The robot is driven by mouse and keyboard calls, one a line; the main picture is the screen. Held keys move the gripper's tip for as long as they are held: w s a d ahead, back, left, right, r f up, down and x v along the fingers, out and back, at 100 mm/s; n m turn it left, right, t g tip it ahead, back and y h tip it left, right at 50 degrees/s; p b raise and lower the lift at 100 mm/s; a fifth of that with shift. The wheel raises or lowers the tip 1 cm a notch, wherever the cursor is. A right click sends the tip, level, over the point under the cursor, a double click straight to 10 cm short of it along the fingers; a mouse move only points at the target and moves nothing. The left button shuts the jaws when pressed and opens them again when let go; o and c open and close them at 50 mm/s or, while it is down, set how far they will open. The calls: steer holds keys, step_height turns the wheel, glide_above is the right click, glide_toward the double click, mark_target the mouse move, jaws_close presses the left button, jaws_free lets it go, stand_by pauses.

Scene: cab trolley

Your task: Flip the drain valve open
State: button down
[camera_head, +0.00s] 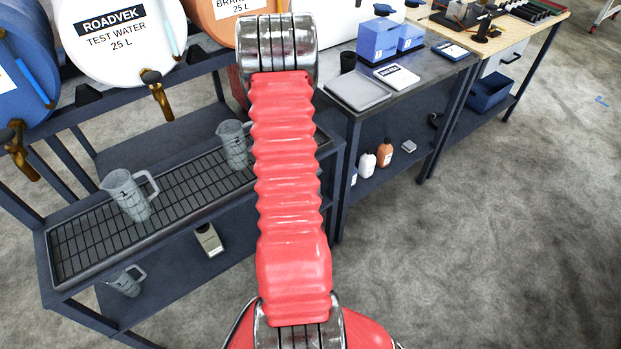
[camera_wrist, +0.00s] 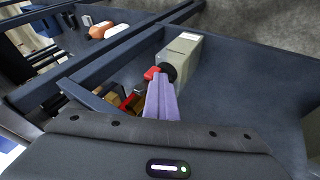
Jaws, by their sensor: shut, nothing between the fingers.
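In the wrist view, a small red part (camera_wrist: 152,73), which looks like the drain valve's lever, shows just left of my fingertips. More red and a brass-coloured part (camera_wrist: 115,101) show below it, partly hidden behind a dark rail and my gripper. My gripper (camera_wrist: 161,86) is shut and empty, its pale purple fingers together, with the tips close to the red part. I cannot tell whether they touch it. In the head view I cannot make out the valve or my gripper; my red arm covers the middle.
A beige box (camera_wrist: 181,57) with a black round part lies on the shelf beyond my fingers. Dark frame rails (camera_wrist: 84,97) run close by. In the head view, jugs (camera_head: 130,194) stand on the grated tray (camera_head: 78,252) below drums with brass taps (camera_head: 158,97). Floor at right is clear.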

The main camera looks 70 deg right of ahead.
steer(key=shift+w+d+r, duration=0.1)
steer(key=shift+d+r, duration=0.3)
steer(key=shift+d, duration=0.05)
steer(key=w+a+r, duration=0.2)
steer(key=a+r, duration=0.4)
steer(key=a, duration=0.5)
steer(key=shift+a, duration=0.25)
steer(key=shift+w, duration=0.1)
stand_by(0.3)
